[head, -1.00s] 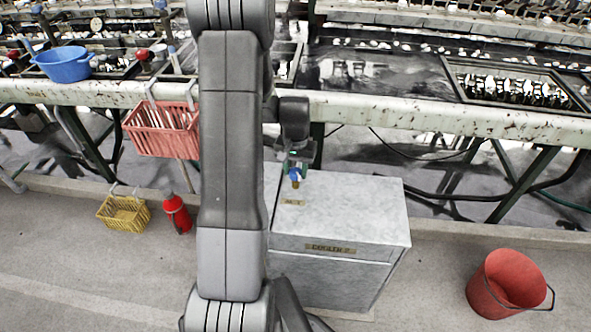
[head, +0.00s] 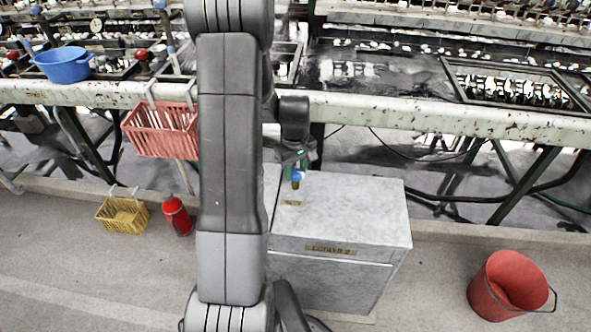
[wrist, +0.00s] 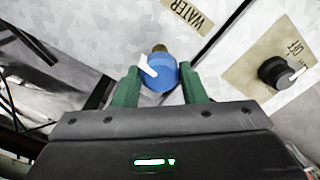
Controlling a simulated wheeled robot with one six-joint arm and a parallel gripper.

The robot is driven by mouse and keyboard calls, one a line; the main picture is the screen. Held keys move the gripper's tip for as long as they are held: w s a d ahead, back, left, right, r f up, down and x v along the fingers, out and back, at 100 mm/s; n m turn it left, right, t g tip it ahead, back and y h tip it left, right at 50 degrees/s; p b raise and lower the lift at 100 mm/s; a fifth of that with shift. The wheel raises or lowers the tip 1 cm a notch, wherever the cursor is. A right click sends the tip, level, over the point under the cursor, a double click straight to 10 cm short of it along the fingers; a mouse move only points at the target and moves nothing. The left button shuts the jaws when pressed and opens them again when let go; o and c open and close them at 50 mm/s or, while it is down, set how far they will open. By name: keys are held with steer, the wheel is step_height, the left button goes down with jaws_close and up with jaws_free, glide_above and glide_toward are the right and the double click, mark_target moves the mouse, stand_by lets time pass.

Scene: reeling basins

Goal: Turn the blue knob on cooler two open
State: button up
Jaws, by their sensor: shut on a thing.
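The blue knob (wrist: 160,73) has a white pointer on its upper left and a brass stem behind it. My gripper (wrist: 158,84) is shut on the blue knob, with one green finger on each side of it in the wrist view. In the head view the blue knob (head: 296,176) shows small below my gripper (head: 297,164), over the top of the grey marbled cooler (head: 360,208). The label plate on the cooler's front is too blurred to read surely. My arm hides the cooler's left part.
A "WATER" label (wrist: 188,16) and a black dial (wrist: 276,72) on a tan plate are near the knob. A red bucket (head: 507,283) stands right on the floor. A red bottle (head: 177,216) and yellow basket (head: 122,215) stand left. The long bench (head: 450,122) runs behind.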

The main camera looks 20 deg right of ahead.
mark_target(295, 172)
steer(key=shift+w+n, duration=0.1)
steer(key=shift+n, duration=0.5)
steer(key=o, duration=1)
step_height(295, 172, up, 14)
steer(key=shift+f+p, duration=0.1)
steer(key=shift+p, duration=0.65)
step_height(295, 172, down, 14)
steer(key=shift+b, duration=0.8)
